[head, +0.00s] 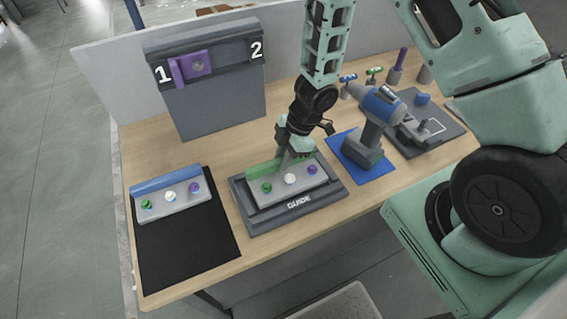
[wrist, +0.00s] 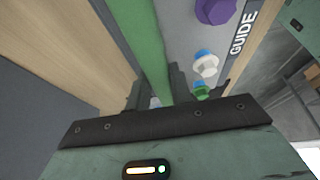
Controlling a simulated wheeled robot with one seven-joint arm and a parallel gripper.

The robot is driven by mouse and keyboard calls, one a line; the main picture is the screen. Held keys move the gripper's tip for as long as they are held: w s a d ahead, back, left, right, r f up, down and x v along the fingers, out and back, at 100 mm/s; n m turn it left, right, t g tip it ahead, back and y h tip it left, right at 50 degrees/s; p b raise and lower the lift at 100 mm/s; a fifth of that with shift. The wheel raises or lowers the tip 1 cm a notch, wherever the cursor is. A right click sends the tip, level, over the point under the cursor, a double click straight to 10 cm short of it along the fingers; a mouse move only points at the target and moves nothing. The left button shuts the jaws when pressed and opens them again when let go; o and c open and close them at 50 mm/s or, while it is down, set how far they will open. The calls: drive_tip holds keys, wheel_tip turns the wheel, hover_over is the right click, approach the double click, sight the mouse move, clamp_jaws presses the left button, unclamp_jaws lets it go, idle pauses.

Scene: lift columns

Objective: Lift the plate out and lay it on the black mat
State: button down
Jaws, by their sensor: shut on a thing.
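A grey plate with a green upright edge (head: 265,171) sits in the dark tray marked GUIDE (head: 245,213), with green, white and purple bolts on its face. My gripper (head: 290,156) is at its back edge, shut on the green edge. The wrist view shows my gripper (wrist: 157,92) with the green edge (wrist: 146,40) running between its fingers; the fingertips are partly hidden. The black mat (head: 187,250) lies at the left. A similar grey plate with a blue edge (head: 168,186) lies at the mat's back end.
A blue and grey drill (head: 368,128) stands on a blue mat (head: 352,174) right of the guide tray. A grey panel (head: 222,102) with a purple slider (head: 192,68) and numbers 1 and 2 stands behind. The front of the black mat is bare.

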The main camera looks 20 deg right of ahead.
wheel_tip(320, 180, up, 8)
drive_tip(key=shift+r+p, duration=0.2)
drive_tip(key=shift+p, duration=0.8)
drive_tip(key=shift+r, duration=0.1)
drive_tip(key=shift+r+p, duration=0.55)
drive_tip(key=shift+p, duration=0.35)
wheel_tip(320, 180, up, 6)
drive_tip(key=p, duration=0.7)
drive_tip(key=shift+f, duration=0.1)
idle(0.5)
drive_tip(key=shift+f, duration=0.1)
idle(0.4)
